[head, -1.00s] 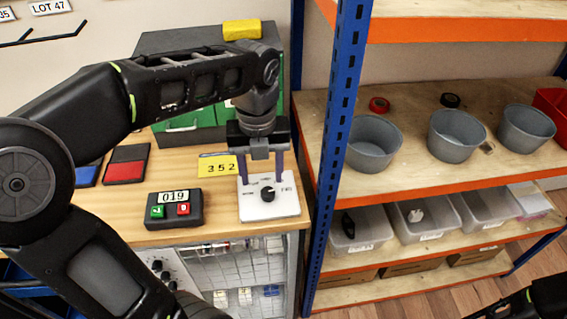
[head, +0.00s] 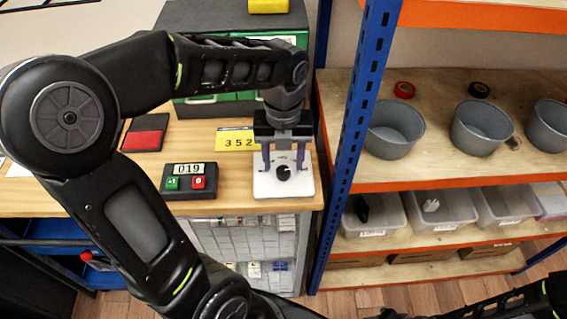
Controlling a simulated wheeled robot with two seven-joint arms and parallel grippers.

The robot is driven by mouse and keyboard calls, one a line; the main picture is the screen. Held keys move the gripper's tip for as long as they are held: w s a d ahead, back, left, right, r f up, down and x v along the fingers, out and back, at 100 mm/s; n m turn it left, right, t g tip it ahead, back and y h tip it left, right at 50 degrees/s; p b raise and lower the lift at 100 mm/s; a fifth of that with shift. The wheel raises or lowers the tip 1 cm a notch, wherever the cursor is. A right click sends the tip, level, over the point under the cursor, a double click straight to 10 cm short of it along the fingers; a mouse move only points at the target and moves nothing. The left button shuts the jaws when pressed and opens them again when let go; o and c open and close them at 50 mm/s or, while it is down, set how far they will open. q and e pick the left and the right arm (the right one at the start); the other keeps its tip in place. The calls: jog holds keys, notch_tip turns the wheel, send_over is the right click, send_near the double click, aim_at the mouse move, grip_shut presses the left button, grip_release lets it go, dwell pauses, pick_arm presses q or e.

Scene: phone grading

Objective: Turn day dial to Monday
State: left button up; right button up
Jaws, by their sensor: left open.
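The day dial is a black round knob (head: 283,173) on a white square plate (head: 300,191) at the front right of the wooden bench. Small marks ring the knob, too small to read. My left gripper (head: 283,160) points down over the plate, its two fingers apart, one to each side just behind the knob. It is open and holds nothing. I cannot tell whether the fingertips touch the plate. My right gripper is not clearly in view; only dark parts of my right arm show at the bottom right.
A counter box (head: 183,197) reading 019, with green and red buttons, sits left of the plate. A yellow 352 card (head: 234,141) lies behind. A blue rack post (head: 355,130) stands close to the right. Shelves beyond hold grey bowls (head: 394,140) and clear bins.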

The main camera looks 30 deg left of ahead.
aim_at(283, 173)
pick_arm(q)
jog(key=shift+f, duration=1.2)
grip_shut()
